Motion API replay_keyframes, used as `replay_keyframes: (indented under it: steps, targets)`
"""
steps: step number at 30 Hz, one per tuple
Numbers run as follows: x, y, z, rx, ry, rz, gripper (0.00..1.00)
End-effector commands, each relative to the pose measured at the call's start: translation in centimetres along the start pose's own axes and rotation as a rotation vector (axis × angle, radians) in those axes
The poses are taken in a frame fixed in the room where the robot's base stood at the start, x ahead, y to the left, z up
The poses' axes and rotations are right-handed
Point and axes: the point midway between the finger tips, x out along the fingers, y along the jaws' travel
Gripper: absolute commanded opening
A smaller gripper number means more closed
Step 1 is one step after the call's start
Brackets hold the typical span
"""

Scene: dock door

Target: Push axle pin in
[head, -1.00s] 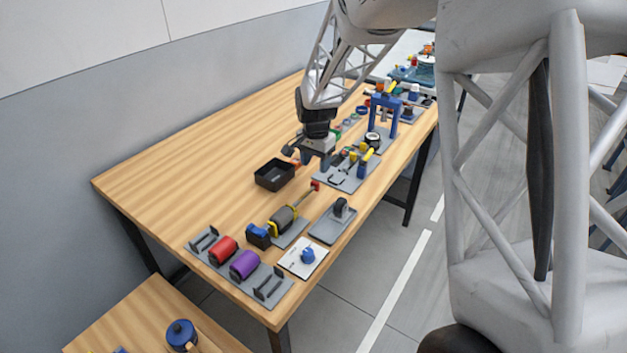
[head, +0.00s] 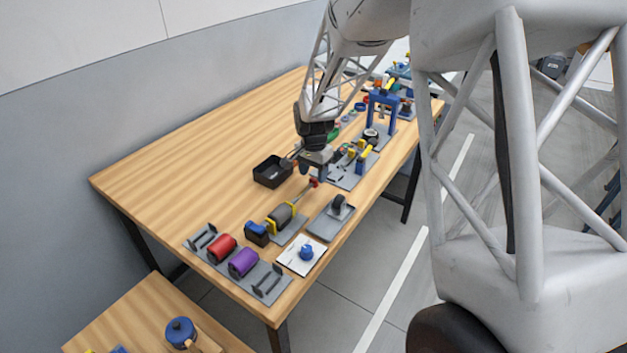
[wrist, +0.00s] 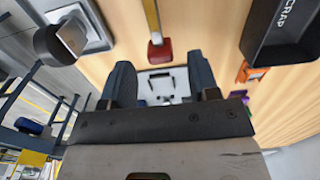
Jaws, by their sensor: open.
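I cannot pick out the axle pin for certain. A dark wheel on a bracket (head: 338,203) stands on a grey plate (head: 323,225) near the table's right edge. In the wrist view, the dark wheel (wrist: 52,44) and its pale bracket (wrist: 72,36) are at the upper left, left of my fingers. My gripper (head: 309,172) is open and empty above the table, beyond the wheel plate in the head view. In the wrist view, the two dark fingers of my gripper (wrist: 160,78) stand apart with nothing between their tips.
A black bin (head: 270,172), marked SCRAP in the wrist view (wrist: 282,32), stands left of my gripper. A red-ended rod (head: 309,188) lies close below it. A roller assembly (head: 280,218), red and purple cylinders (head: 243,262) and a blue press frame (head: 383,105) line the table. The left tabletop is clear.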

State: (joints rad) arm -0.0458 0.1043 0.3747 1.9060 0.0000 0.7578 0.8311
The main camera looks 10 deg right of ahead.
Motion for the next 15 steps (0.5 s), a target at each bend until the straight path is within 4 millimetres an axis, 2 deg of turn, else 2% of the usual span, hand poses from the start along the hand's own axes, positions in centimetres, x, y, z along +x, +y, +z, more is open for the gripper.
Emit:
replay_keyframes:
  steps: [6,15]
  targets:
    - [2.3,0.0,0.0,0.0,0.0,0.0,0.55]
    - [3.2,0.0,0.0,0.0,0.001,-0.001,0.55]
